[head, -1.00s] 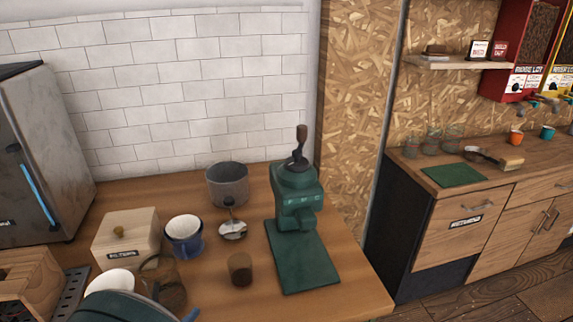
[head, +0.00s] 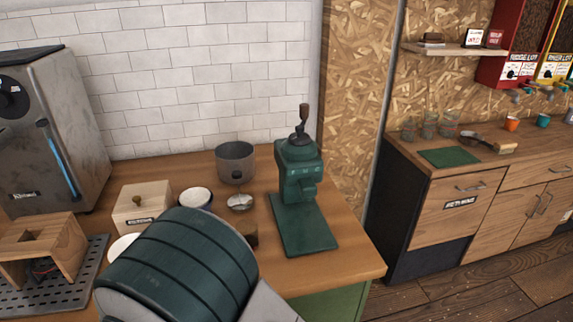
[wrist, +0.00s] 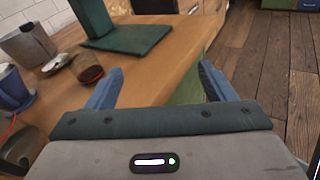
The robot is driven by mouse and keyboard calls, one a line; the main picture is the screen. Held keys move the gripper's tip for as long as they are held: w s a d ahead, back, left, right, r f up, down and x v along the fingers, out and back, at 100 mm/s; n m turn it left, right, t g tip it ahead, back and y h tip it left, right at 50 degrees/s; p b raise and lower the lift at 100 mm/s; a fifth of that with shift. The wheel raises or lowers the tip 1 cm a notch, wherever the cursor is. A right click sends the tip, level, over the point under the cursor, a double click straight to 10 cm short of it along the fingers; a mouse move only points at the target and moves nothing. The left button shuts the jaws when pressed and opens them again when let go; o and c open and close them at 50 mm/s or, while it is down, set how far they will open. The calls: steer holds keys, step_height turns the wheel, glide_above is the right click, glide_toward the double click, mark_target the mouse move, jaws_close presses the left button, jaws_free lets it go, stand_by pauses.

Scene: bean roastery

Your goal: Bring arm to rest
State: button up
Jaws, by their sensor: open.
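My gripper (wrist: 160,86) shows in the wrist view with its two blue fingers spread wide and nothing between them. It hangs over the front edge of the wooden counter (wrist: 150,90), with counter and floor visible past it. In the head view my dark green arm covers the lower middle, and the gripper itself is not seen there. The green grinder (head: 298,180) stands upright on the counter, to the right of my arm. Its green base also shows in the wrist view (wrist: 130,36), apart from the fingers.
A grey canister (head: 235,163), a wooden box (head: 140,205) and a blue-rimmed cup (head: 195,198) stand behind my arm. The wooden floor (head: 470,285) at right is clear.

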steer(key=s+d+r+m+g+y, duration=0.2)
steer(key=d+r+m+g+y, duration=0.1)
steer(key=d+m, duration=0.4)
steer(key=s+d+r+m+g+y, duration=0.1)
steer(key=d+r+m+g+y, duration=0.2)
steer(key=d+m, duration=0.5)
steer(key=s+d+r+m+g+y, duration=0.2)
steer(key=d+r+m+g+y, duration=0.1)
steer(key=d+m, duration=0.5)
steer(key=r+m+y, duration=0.1)
steer(key=m, duration=0.1)
steer(key=shift+s+m+y, duration=0.3)
